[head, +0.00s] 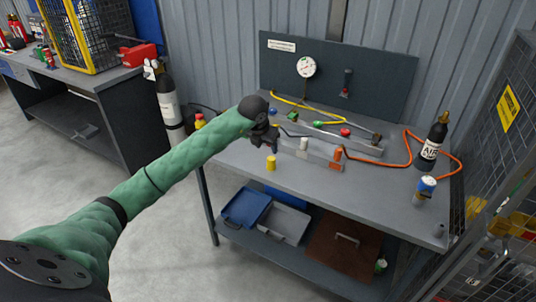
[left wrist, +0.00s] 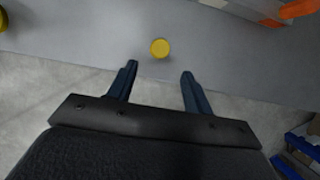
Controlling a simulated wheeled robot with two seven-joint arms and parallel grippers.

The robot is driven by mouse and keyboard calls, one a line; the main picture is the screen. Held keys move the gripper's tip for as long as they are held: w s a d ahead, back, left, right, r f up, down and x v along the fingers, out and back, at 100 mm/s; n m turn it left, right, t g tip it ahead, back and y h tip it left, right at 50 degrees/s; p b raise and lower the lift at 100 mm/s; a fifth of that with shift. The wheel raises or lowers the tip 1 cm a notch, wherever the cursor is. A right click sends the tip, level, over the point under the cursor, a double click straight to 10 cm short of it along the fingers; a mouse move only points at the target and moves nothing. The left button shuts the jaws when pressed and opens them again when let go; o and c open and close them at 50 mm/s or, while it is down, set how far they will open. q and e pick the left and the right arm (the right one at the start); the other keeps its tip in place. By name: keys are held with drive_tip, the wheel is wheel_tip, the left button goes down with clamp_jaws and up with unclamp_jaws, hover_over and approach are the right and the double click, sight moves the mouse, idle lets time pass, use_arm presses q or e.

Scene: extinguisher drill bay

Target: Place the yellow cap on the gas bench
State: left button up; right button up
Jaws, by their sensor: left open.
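The yellow cap (head: 271,163) stands on the grey top of the gas bench (head: 370,185), close to its front edge and left of the middle. It also shows as a round yellow disc in the left wrist view (left wrist: 160,48). My left gripper (head: 270,147) is just above and behind the cap in the head view. In the left wrist view its two fingers (left wrist: 159,72) are spread apart with nothing between them, and the cap lies just beyond the tips. My right gripper is in neither view.
A rail with white and orange (head: 337,154) parts lies behind the cap. An orange hose (head: 408,148) runs to a black AIR cylinder (head: 432,142) at the right. A blue-topped can (head: 426,187) stands near the right end. The front middle of the bench is clear.

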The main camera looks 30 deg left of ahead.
use_arm(q)
drive_tip(key=s+d+f+m+h, duration=0.15)
drive_tip(key=d+h, duration=0.25)
drive_tip(key=d, duration=0.4)
drive_tip(key=s+d+f+h, duration=0.2)
drive_tip(key=d+h, duration=0.2)
drive_tip(key=d, duration=0.4)
drive_tip(key=s+d+r+n+t+h, duration=0.5)
drive_tip(key=d+n+t+h, duration=0.2)
drive_tip(key=d, duration=0.3)
drive_tip(key=s+a+f+n+t+y, duration=0.1)
drive_tip(key=s+a+f+n+y, duration=0.45)
drive_tip(key=f+n+y, duration=0.55)
drive_tip(key=s+a+f+n+t+y, duration=0.1)
drive_tip(key=s+a+f+n+y, duration=0.6)
drive_tip(key=n, duration=0.8)
drive_tip(key=s+d+f+n+g+h, duration=0.1)
drive_tip(key=s+d+f+g, duration=0.2)
drive_tip(key=s, duration=0.5)
drive_tip(key=s+d+f+n+g+h, duration=0.1)
drive_tip(key=s+d+f+g, duration=0.2)
drive_tip(key=s+f+g, duration=0.2)
drive_tip(key=s+d+f+n+g+h, duration=0.1)
drive_tip(key=s+d+f+g+h, duration=0.1)
drive_tip(key=s+f, duration=0.5)
drive_tip(key=s+d+g, duration=0.1)
drive_tip(key=s+g, duration=0.1)
drive_tip(key=s, duration=0.2)
drive_tip(key=shift+s+d, duration=0.25)
drive_tip(key=shift+s, duration=0.1)
